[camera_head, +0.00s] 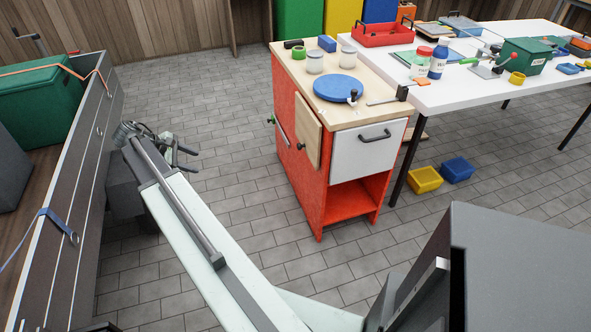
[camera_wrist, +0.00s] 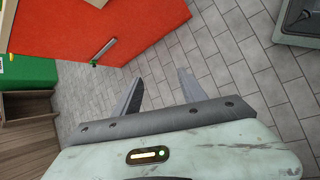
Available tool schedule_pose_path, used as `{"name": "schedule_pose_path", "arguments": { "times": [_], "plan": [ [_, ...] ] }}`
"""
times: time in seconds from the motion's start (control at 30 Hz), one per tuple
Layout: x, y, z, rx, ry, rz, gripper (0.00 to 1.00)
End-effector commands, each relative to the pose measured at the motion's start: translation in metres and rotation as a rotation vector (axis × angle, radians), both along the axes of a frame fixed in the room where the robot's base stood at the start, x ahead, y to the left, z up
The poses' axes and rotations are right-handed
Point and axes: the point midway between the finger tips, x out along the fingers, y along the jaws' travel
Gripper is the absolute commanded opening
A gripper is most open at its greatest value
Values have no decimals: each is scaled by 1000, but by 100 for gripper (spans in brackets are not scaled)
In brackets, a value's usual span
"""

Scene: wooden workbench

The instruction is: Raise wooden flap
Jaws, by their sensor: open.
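The wooden flap (camera_head: 308,132) is a pale wood panel on the left side of the red cabinet (camera_head: 290,170), with a small dark knob near its left edge. It hangs close to the cabinet side; I cannot tell its exact angle. My gripper (camera_head: 192,160) is open and empty, to the left of the cabinet and well apart from it, above the floor. In the wrist view my gripper (camera_wrist: 160,80) has its two fingers spread over grey paving. The red cabinet side (camera_wrist: 140,25) shows beyond them with a metal bar handle (camera_wrist: 104,49). The flap is not clearly seen there.
A blue round plate (camera_head: 341,88), jars and small tools stand on the cabinet top. A white drawer front (camera_head: 368,147) faces right. A white table (camera_head: 470,90) holds several objects. A dark panelled unit (camera_head: 75,190) stands close left of my arm. Floor between is clear.

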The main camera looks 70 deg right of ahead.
Motion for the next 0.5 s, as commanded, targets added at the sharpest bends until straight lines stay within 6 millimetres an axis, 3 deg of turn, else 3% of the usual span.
{"name": "schedule_pose_path", "arguments": {
  "times": [0.03, 0.2, 0.33, 0.4, 0.5],
  "plan": [
    [-15, -50, -46, -27, 77, 4, 49],
    [-94, -182, -89, -69, 382, 39, 49],
    [-152, -249, -103, -55, 577, 46, 49],
    [-175, -271, -106, -40, 650, 47, 49],
    [-194, -288, -104, -26, 714, 47, 49]
  ]
}}
